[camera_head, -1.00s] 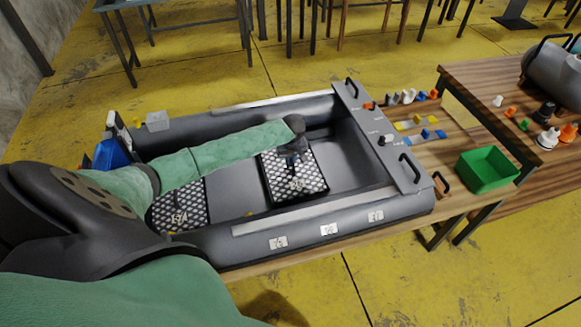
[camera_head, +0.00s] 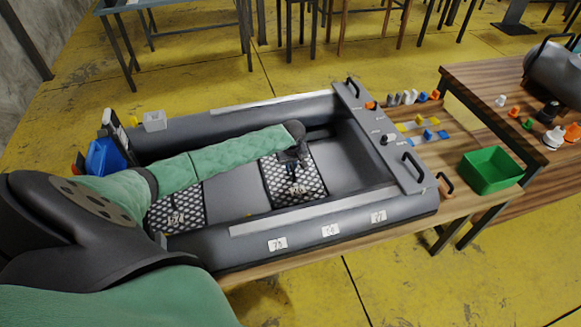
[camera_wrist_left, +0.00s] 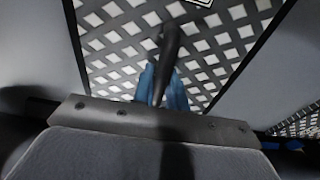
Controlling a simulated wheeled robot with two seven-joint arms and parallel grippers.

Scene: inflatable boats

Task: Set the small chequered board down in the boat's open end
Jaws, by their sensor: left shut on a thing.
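The small chequered board (camera_head: 310,186), black with pale diamonds and a white label, is inside the grey inflatable boat (camera_head: 250,235), between its side tubes and left of the flat end panel. My left gripper (camera_head: 291,164) is above it, shut on its dark upright handle. In the left wrist view the blue fingertips (camera_wrist_left: 163,85) close around that handle, with the board's pattern (camera_wrist_left: 105,42) behind them. The board looks flat and at or very near the boat's floor; its underside is hidden. My right gripper is not in view.
A second chequered board (camera_head: 180,210) lies in the boat's left part, partly under my arm. Bare floor (camera_head: 345,172) shows to the right. A panel with handles (camera_head: 385,140) closes the right end. A green bin (camera_head: 490,170) and small coloured parts stand on the table beyond.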

